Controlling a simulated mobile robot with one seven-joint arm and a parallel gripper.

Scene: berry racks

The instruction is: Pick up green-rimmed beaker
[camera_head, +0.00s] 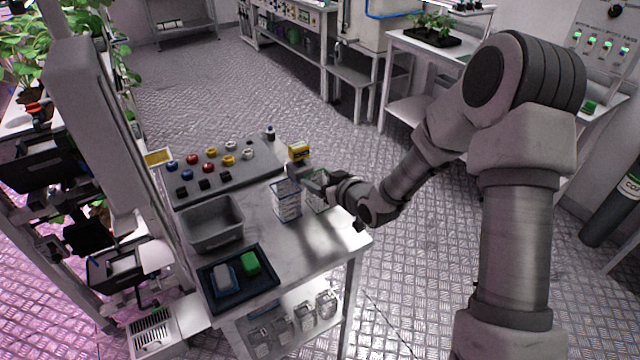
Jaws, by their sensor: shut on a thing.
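The green-rimmed beaker (315,193) is a clear vessel near the right edge of the metal table. My gripper (329,187) reaches it from the right and is shut on it; the fingers are small and partly hidden by the beaker and my wrist. The beaker looks about upright; I cannot tell whether its base touches the table. A second clear beaker with a blue rim (287,202) stands just to its left, very close to it.
A yellow-topped item (299,152) sits just behind the beakers. A grey panel (222,172) with several coloured knobs lies at the back left. A grey bin (211,240) and a dark tray (262,284) with a green and a grey block are front left. The table's front right is clear.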

